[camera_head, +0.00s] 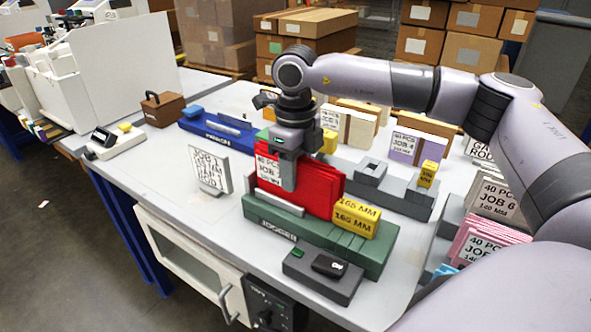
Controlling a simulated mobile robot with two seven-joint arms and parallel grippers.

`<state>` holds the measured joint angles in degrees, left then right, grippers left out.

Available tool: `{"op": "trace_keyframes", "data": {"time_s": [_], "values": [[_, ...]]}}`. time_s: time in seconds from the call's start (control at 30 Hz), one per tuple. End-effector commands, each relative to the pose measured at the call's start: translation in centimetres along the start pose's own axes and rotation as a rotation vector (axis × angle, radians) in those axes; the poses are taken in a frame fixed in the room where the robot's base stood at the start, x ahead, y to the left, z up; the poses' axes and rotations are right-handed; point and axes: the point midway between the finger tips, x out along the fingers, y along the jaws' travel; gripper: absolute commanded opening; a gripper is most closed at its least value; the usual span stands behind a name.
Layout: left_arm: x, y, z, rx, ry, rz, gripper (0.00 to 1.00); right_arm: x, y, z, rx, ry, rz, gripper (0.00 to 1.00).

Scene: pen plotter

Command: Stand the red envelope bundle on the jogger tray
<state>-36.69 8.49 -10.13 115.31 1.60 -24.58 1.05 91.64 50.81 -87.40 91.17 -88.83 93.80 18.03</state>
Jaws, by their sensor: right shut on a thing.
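The red envelope bundle (320,188) stands upright at the middle of the table, over the green jogger tray (265,220) marked JOGGER. A white label shows on its left part. My right gripper (287,180) comes down from above and is shut on the bundle's left part. The bundle's lower edge is hidden behind the tray's grey front bar (275,203), so I cannot tell whether it touches the tray floor. A yellow 165 MM block (357,217) sits at the tray's right end. My left gripper is not in view.
A job sign (209,169) stands left of the tray, and a grey control box (322,272) is in front. A blue tray (217,133) lies behind left. A grey fixture (400,190) and labelled bundles (495,199) crowd the right. Clear tabletop lies at left.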

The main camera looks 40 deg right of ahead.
Motion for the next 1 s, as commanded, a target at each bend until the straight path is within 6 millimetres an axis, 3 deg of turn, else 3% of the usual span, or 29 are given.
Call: {"op": "trace_keyframes", "data": {"time_s": [0.07,0.1,0.17,0.57,1.0], "values": [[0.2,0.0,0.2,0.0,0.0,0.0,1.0,0.3,0.0,0.0,0.0,0.0,0.0,0.02],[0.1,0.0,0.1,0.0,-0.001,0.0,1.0,0.3,0.0,0.0,0.0,0.0,0.0,0.48],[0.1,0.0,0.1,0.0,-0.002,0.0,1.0,0.2,0.0,0.0,0.0,0.0,0.0,0.64],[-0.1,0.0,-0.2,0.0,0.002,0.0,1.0,-0.6,0.0,0.1,0.0,-0.002,-0.001,0.64],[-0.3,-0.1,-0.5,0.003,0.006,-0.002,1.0,-9.3,0.0,0.1,-0.002,-0.002,0.0,0.64]]}}
